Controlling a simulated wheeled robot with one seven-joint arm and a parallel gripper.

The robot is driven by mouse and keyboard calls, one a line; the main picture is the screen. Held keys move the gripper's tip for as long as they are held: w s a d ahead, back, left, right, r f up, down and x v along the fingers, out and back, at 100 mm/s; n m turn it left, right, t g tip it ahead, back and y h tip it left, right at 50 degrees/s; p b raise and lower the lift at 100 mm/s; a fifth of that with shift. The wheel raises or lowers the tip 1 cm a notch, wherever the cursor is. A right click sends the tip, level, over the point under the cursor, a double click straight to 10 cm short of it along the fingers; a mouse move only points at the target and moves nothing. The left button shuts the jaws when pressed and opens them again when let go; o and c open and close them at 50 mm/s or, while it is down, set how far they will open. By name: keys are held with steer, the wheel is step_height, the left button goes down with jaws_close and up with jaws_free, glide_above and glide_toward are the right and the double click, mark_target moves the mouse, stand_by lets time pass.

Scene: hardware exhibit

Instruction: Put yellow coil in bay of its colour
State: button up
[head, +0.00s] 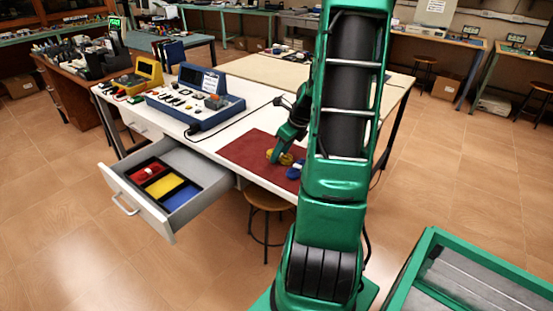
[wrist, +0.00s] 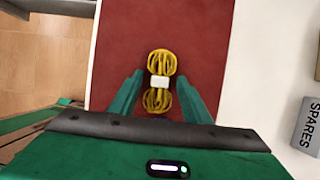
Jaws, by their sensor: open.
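The yellow coil (wrist: 161,62) lies on the dark red mat; it has a pale band around its middle. In the head view the yellow coil (head: 284,158) shows partly, next to my gripper (head: 274,158). In the wrist view my gripper (wrist: 160,90) is open, with one finger on each side of the coil and a gap on both sides. The open drawer (head: 211,193) holds a tray with a red bay (head: 141,176), a yellow bay (head: 164,185) and a blue bay (head: 182,196). A small pale-banded red item (head: 150,171) lies in the red bay; the yellow bay looks empty.
A blue object (head: 294,173) lies on the red mat (head: 245,150) beside the coil, partly behind my arm. A blue instrument console (head: 205,100) and a yellow meter (head: 148,72) stand on the white table. A grey SPARES box (wrist: 308,126) is right of the mat.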

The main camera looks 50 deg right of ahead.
jaws_close()
steer(key=shift+r, duration=0.15)
